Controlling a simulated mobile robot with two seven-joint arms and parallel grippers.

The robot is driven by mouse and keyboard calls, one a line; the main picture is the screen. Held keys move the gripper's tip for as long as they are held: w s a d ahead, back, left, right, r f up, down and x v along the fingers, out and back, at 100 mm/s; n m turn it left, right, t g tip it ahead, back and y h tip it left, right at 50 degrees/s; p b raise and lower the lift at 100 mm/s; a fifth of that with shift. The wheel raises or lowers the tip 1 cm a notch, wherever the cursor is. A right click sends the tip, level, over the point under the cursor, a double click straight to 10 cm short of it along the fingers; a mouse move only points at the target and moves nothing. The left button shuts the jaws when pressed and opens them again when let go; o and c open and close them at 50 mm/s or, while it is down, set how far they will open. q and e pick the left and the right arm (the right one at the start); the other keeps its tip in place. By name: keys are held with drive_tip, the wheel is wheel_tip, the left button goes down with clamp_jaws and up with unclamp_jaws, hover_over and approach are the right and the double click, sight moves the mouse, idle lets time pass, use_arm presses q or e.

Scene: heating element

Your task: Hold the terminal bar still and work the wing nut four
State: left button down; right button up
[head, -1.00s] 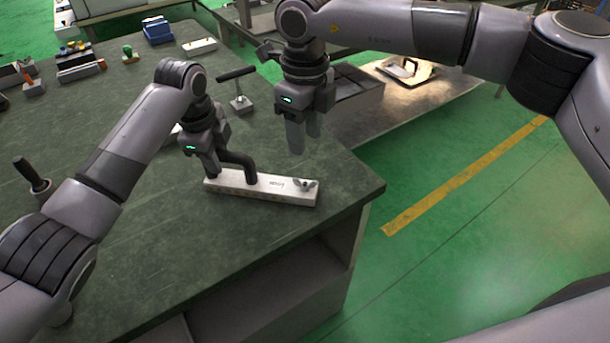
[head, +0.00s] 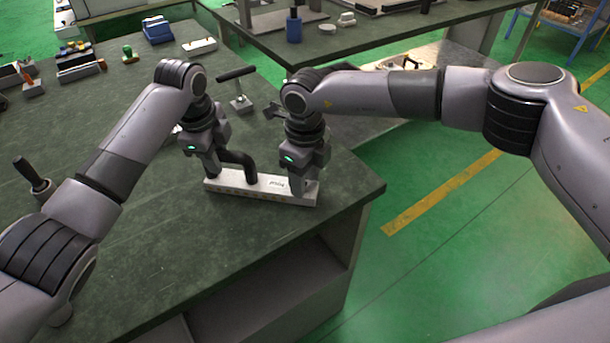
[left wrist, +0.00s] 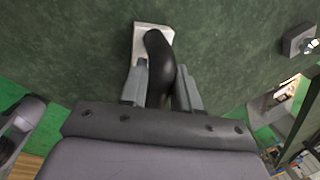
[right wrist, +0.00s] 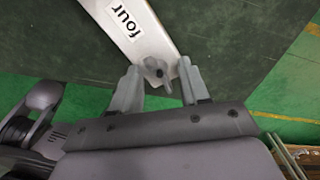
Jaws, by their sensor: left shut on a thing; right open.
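The white terminal bar (head: 262,191) lies on the green bench near its right corner. A label reading "four" (right wrist: 122,22) shows on it in the right wrist view. A black curved handle (left wrist: 158,62) rises from the bar's left part. My left gripper (head: 217,172) is shut on this handle, which also shows between its fingers in the left wrist view. The wing nut (right wrist: 156,71) sits at the bar's right end. My right gripper (right wrist: 157,90) is open, its fingers on either side of the wing nut; in the head view (head: 300,190) it hides the nut.
A black T-handled tool (head: 240,100) stands behind the bar. A black upright handle (head: 33,176) is at the left. Several small blocks and a blue bin (head: 157,30) lie at the back. The bench front (head: 150,255) is clear.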

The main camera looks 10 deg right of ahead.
clamp_jaws()
